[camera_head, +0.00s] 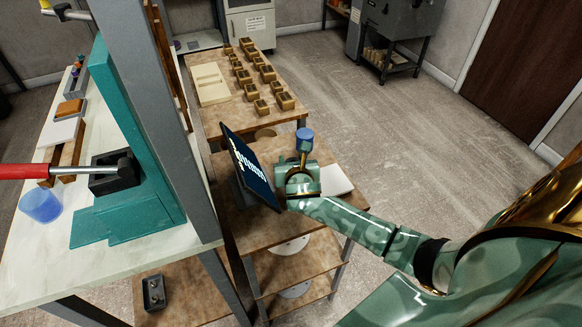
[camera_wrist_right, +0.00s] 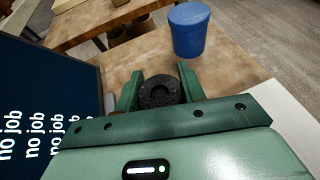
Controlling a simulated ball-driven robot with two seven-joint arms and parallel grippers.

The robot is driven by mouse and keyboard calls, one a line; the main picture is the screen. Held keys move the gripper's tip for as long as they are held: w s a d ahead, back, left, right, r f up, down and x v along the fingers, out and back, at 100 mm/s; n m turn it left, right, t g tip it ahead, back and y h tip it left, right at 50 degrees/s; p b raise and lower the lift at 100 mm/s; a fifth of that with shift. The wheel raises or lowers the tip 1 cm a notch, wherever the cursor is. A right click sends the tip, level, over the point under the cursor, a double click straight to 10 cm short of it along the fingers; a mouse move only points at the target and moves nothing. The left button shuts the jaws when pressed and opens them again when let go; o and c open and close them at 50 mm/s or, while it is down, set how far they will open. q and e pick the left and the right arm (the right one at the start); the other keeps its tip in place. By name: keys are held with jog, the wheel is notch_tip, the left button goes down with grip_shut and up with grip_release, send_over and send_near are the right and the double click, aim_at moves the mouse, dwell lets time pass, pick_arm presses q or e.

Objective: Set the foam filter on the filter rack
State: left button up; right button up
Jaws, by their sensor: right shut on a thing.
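My right gripper (camera_head: 300,180) is over the brown-topped table, beside the dark screen. In the right wrist view its two green fingers (camera_wrist_right: 160,90) are shut on a dark, round, rough-surfaced piece with a ring-like top, which looks like the foam filter (camera_wrist_right: 158,94). The filter cannot be made out clearly in the head view. I cannot pick out the filter rack with certainty; a brown slatted wooden piece (camera_head: 72,155) stands on the pale bench at the left. My left gripper is not in view.
A blue cup (camera_wrist_right: 190,32) stands just beyond the fingers. The screen (camera_head: 250,170) stands close on the left, a white slab (camera_head: 335,180) lies on the right. A grey post (camera_head: 150,110) rises at the left.

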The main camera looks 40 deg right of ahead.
jog(key=shift+f, duration=0.85)
jog(key=shift+r, duration=0.25)
jog(key=shift+f, duration=0.15)
jog(key=o, duration=0.9)
jog(key=shift+o, duration=0.2)
